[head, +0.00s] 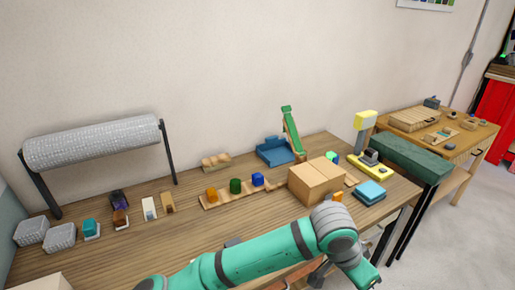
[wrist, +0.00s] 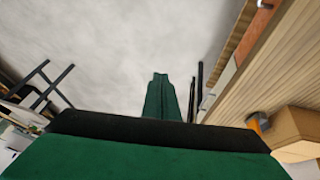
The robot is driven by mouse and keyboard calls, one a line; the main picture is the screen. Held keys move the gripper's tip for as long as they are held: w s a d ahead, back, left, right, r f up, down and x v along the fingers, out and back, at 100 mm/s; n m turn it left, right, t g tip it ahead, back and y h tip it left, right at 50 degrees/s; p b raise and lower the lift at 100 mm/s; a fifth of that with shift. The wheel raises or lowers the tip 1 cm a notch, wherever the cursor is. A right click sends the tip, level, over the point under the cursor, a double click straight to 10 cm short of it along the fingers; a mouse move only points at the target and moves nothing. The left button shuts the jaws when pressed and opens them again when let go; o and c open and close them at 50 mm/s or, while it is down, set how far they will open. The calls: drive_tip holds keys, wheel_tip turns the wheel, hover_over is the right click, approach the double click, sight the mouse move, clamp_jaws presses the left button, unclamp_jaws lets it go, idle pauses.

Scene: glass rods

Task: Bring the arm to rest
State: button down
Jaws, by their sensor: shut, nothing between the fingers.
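My green arm (head: 255,255) reaches in from the bottom of the head view, in front of the wooden workbench (head: 330,150). Its grey joint (head: 335,225) is bent near the bench's front edge, and the link past it points down. My gripper is not clearly visible in the head view. In the wrist view my gripper (wrist: 159,78) shows as dark green fingers, closed together and empty. They point over the pale floor beside the bench, apart from any object.
A wrapped roll (head: 93,143) stands behind. A dark green bench (head: 412,158) is to the right. Floor is free at far right.

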drive_tip(key=w+d+r+n+t+h, duration=0.1)
drive_tip(key=d+r+n+t+h, duration=0.2)
drive_tip(key=d+r+h, duration=0.8)
drive_tip(key=w+a+f+n+t+y, duration=0.4)
drive_tip(key=a+f+n+t, duration=0.3)
drive_tip(key=a+n+t, duration=0.35)
drive_tip(key=s+a+f+n+t+y, duration=0.2)
drive_tip(key=s+a+f+y, duration=0.2)
drive_tip(key=a+f, duration=0.15)
drive_tip(key=s+a+f+n+t+y, duration=0.1)
drive_tip(key=s+a+f+n+y, duration=0.25)
drive_tip(key=f, duration=0.35)
drive_tip(key=s+a+f+m+y, duration=0.2)
drive_tip(key=s+a+f+m, duration=0.1)
drive_tip(key=s+a, duration=0.5)
drive_tip(key=s+a+f+m+g+y, duration=0.1)
drive_tip(key=s+a+f+m+y, duration=0.2)
drive_tip(key=s+a, duration=0.5)
drive_tip(key=s, duration=0.7)
drive_tip(key=shift+a, duration=0.25)
